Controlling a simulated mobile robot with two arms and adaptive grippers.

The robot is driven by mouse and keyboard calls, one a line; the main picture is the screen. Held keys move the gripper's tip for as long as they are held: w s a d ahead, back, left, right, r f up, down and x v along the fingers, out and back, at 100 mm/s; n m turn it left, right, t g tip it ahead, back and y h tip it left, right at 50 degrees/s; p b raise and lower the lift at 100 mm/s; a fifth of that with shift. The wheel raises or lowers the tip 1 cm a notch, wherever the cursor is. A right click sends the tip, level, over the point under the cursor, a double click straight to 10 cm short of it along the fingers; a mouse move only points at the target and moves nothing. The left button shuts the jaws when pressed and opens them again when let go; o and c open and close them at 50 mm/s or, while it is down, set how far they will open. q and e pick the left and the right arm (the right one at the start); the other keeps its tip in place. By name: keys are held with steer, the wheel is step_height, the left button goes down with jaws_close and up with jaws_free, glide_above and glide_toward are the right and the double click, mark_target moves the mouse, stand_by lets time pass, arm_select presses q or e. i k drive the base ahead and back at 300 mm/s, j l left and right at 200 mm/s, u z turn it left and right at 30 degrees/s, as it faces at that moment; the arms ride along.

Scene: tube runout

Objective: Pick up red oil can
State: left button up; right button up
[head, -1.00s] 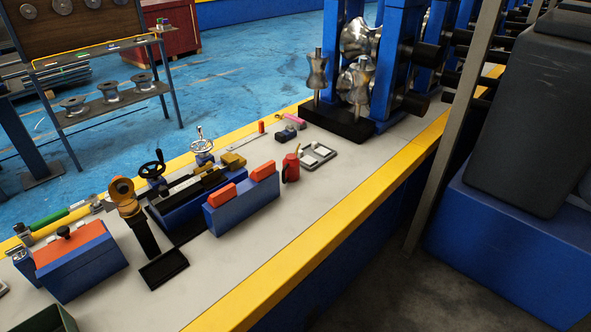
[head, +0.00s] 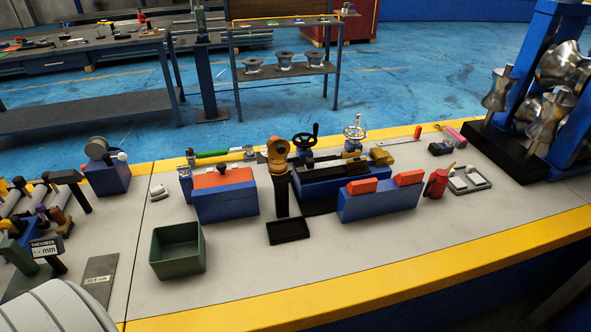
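The red oil can (head: 436,184) stands upright on the light grey bench top (head: 390,240), at the right of the head view. It has a thin pale spout on top. It stands between a blue block with orange pads (head: 380,201) on its left and a small grey tray with white pieces (head: 468,180) on its right. Neither of my grippers shows in the head view. Nothing is seen touching the can.
A steel roller stand (head: 541,100) rises right of the can. The bench front by the yellow edge (head: 350,284) is clear.

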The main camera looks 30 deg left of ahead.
mark_target(438, 182)
steer(key=i+l+u, duration=0.1)
steer(key=l, duration=0.25)
steer(key=i+l+u, duration=0.25)
steer(key=l, duration=0.45)
steer(key=i+l+u, duration=0.1)
steer(key=l, duration=0.25)
steer(key=i, duration=0.1)
